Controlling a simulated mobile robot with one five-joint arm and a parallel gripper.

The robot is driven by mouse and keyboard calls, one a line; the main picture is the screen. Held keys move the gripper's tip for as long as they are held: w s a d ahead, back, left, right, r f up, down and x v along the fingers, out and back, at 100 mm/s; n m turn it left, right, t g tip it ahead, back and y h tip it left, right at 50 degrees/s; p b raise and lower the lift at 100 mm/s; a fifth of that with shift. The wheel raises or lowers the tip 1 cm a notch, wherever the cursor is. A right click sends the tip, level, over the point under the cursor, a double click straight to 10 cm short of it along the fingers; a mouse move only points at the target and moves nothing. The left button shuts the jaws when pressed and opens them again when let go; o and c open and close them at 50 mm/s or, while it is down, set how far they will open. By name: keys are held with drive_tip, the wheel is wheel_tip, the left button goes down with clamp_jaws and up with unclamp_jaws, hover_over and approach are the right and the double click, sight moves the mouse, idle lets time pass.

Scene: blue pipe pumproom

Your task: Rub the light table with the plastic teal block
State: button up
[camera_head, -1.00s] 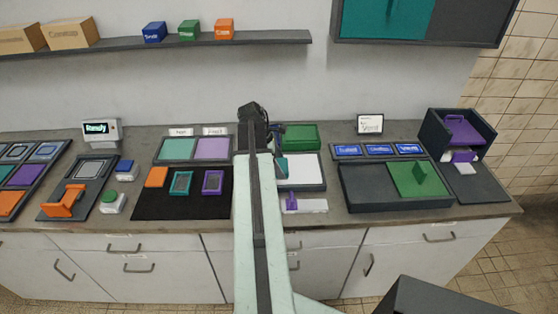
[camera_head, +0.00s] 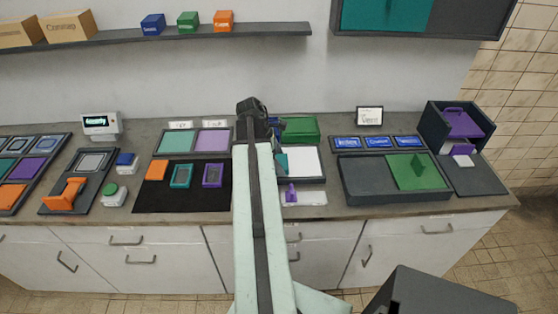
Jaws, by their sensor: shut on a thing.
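The light table (camera_head: 307,163) is a white panel in a dark frame on the counter, just right of my arm. The plastic teal block (camera_head: 282,162) shows as a small teal piece at the panel's left edge. My gripper (camera_head: 276,146) is shut on it, mostly hidden behind my arm. I cannot tell whether the block touches the white surface.
A green block (camera_head: 301,130) stands behind the light table. A white tray with a purple handle (camera_head: 291,194) lies in front. A dark mat with orange, teal and purple pieces (camera_head: 146,203) is left. A dark tray with a green plate (camera_head: 365,194) is right.

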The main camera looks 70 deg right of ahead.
drive_tip(key=shift+r+p, duration=2)
drive_tip(key=shift+r, duration=0.5)
wheel_tip(320, 180, up, 3)
drive_tip(key=p, duration=0.3)
drive_tip(key=shift+r, duration=0.15)
drive_tip(key=shift+f, duration=0.25)
wheel_tip(320, 180, down, 3)
drive_tip(key=b, duration=0.3)
drive_tip(key=shift+r, duration=0.15)
drive_tip(key=shift+r+p, duration=0.3)
drive_tip(key=shift+p, duration=0.05)
drive_tip(key=shift+s, duration=0.1)
